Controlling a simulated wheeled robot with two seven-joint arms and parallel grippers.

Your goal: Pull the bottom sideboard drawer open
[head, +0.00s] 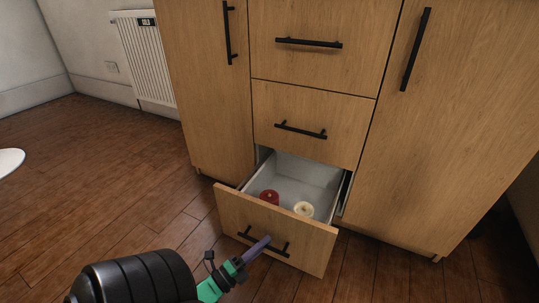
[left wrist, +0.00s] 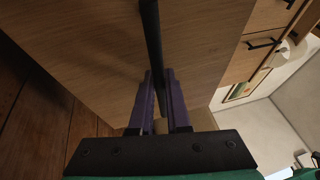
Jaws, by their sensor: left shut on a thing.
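The sideboard (head: 211,110) is light wood with black bar handles. Its bottom drawer (head: 308,242) stands well open, showing a pale grey inside with a red round item (head: 269,197) and a cream round item (head: 303,210). My left gripper (head: 262,245) is at the drawer front, its purple fingers shut on the black bar handle (head: 279,249). In the left wrist view the handle (left wrist: 151,40) runs between the two fingers (left wrist: 161,90). The fingers hide part of the handle. My right gripper is not in view.
The two drawers above (head: 312,117) and the cupboard doors beside them are closed. A white radiator (head: 146,58) hangs on the wall at the back left. The wooden floor (head: 110,185) is clear left of the drawer. A white round edge (head: 9,161) shows at far left.

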